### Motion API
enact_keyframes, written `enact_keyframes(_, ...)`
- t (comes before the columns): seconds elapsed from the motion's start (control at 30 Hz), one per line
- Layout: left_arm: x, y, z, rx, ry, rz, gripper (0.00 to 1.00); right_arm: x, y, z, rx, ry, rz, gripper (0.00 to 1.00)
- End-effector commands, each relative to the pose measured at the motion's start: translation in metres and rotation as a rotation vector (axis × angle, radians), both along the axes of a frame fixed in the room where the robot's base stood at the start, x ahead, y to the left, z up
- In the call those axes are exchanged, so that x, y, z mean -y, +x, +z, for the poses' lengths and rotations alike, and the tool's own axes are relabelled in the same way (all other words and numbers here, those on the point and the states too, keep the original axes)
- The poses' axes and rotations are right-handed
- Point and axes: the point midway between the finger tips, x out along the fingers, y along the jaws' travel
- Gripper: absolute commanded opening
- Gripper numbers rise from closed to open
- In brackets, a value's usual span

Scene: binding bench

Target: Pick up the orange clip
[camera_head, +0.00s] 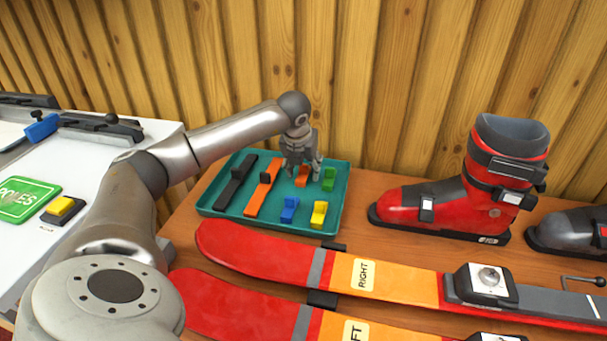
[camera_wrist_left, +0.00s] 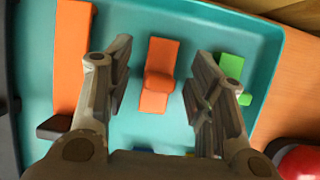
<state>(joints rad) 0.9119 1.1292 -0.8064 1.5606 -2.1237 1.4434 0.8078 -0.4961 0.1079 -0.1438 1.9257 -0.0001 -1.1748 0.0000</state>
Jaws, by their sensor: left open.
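The orange clip (camera_head: 302,178) lies in the teal tray (camera_head: 222,209), partly hidden behind my left gripper in the head view. In the left wrist view the orange clip (camera_wrist_left: 159,75) shows whole, with a rounded raised part. My left gripper (camera_head: 303,172) is open above the tray. In the left wrist view its two fingers (camera_wrist_left: 160,95) stand on either side of the orange clip, with gaps on both sides and nothing held. My right gripper is in neither view.
A green clip (camera_head: 328,179), a blue clip (camera_head: 289,209) and a yellow clip (camera_head: 319,213) lie close by in the tray. An orange strap (camera_head: 262,190) and a black strap (camera_head: 235,185) lie at its left. Red skis (camera_head: 260,246) and a red boot (camera_head: 430,203) occupy the bench.

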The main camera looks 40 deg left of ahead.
Motion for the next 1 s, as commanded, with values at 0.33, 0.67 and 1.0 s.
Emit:
enact_keyframes(0.33,0.000,0.000,0.001,0.000,0.000,0.000,0.20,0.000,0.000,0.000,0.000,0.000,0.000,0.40)
enact_keyframes(0.67,0.000,0.000,0.001,0.000,0.000,0.001,0.02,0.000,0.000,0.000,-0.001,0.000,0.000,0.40)
enact_keyframes(1.0,0.000,0.001,0.026,0.004,-0.001,0.001,0.02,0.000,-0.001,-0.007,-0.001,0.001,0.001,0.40)
